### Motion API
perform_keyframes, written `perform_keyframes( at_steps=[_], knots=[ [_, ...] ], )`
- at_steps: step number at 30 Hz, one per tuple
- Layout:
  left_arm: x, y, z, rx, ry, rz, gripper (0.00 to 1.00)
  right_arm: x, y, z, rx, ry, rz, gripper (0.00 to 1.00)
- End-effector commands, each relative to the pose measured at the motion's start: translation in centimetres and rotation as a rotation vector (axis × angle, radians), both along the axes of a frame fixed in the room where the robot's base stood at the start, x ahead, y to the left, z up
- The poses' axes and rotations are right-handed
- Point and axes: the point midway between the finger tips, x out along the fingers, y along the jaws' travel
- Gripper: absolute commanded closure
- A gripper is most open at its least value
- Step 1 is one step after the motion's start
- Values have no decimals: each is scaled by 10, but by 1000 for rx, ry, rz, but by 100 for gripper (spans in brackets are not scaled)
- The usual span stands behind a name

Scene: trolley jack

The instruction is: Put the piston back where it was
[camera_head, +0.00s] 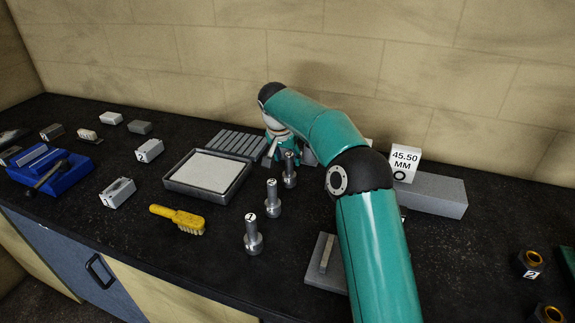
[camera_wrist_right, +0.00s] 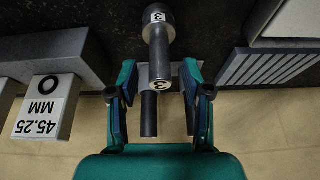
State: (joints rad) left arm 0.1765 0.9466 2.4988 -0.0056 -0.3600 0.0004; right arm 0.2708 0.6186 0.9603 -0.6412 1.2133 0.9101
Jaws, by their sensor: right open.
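Three metal pistons stand upright on the dark bench in the head view: piston 1 (camera_head: 253,240), piston 2 (camera_head: 273,203) and piston 3 (camera_head: 289,175), the farthest back. My right gripper (camera_head: 284,148) is at the back of the bench, beside piston 3 and partly hidden by its own arm. In the right wrist view the gripper (camera_wrist_right: 160,100) is open, with a piston marked 3 (camera_wrist_right: 158,50) reaching between its fingers and a gap on each side. A dark cylinder (camera_wrist_right: 149,118) shows behind it. My left gripper is not in view.
A shallow tray (camera_head: 207,175), a ribbed grey plate (camera_head: 238,143) and a yellow brush (camera_head: 180,217) lie to the left. A blue vise (camera_head: 50,172) sits at far left.

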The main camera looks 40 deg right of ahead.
Motion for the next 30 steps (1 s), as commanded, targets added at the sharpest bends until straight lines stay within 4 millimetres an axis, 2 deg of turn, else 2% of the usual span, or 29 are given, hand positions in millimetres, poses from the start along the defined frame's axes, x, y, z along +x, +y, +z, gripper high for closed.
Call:
perform_keyframes(
  at_steps=[6,12,18,30],
  knots=[
    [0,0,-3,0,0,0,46,-7,16,44,-1,-6,2,51],
    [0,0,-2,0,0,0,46,-13,25,70,-1,-3,1,51],
    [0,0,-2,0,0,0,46,-15,28,77,-1,0,0,51],
    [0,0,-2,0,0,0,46,-15,28,77,-1,0,0,51]
  ],
)
